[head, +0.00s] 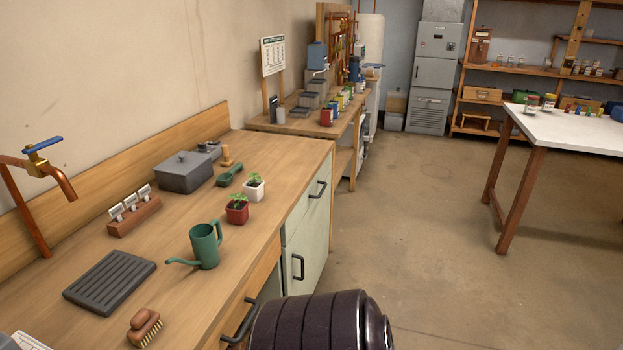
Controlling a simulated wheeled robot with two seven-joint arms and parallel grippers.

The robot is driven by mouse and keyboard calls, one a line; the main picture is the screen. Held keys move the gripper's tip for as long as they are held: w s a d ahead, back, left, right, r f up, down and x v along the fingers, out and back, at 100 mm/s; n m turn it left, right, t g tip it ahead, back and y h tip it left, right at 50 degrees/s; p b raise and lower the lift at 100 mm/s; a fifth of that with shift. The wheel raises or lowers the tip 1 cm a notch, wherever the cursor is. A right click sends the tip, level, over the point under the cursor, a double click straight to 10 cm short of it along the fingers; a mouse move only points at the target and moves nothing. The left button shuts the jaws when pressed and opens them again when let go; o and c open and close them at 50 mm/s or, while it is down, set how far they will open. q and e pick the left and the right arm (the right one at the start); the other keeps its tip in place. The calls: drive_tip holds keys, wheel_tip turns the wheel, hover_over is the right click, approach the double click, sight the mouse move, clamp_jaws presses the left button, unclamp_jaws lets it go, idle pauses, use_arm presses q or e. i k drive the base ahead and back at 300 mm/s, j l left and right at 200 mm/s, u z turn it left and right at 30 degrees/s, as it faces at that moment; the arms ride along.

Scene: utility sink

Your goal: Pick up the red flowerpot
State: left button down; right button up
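The red flowerpot (237,214) is a small square pot with a green seedling. It stands upright on the wooden counter near its front edge. A white flowerpot (255,191), also with a seedling, stands just behind it to the right. A green watering can (205,247) stands in front of it to the left, apart from the pot. Neither of my grippers shows in the head view. A dark ribbed rounded shape at the bottom centre seems to be part of my own body.
On the wooden counter (170,239) are a grey slatted tray (110,282), a brush (144,327), a label holder (134,214), a grey lidded box (184,172) and a green scoop (229,176). A copper tap (48,180) rises at the left. A white table (570,128) stands right; the floor between is clear.

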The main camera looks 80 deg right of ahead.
sight(236, 209)
drive_tip(key=z, duration=2.25)
drive_tip(key=i+l, duration=0.2)
drive_tip(key=i+l+u, duration=0.7)
drive_tip(key=u, duration=0.15)
drive_tip(key=l+u, duration=0.1)
drive_tip(key=u, duration=0.3)
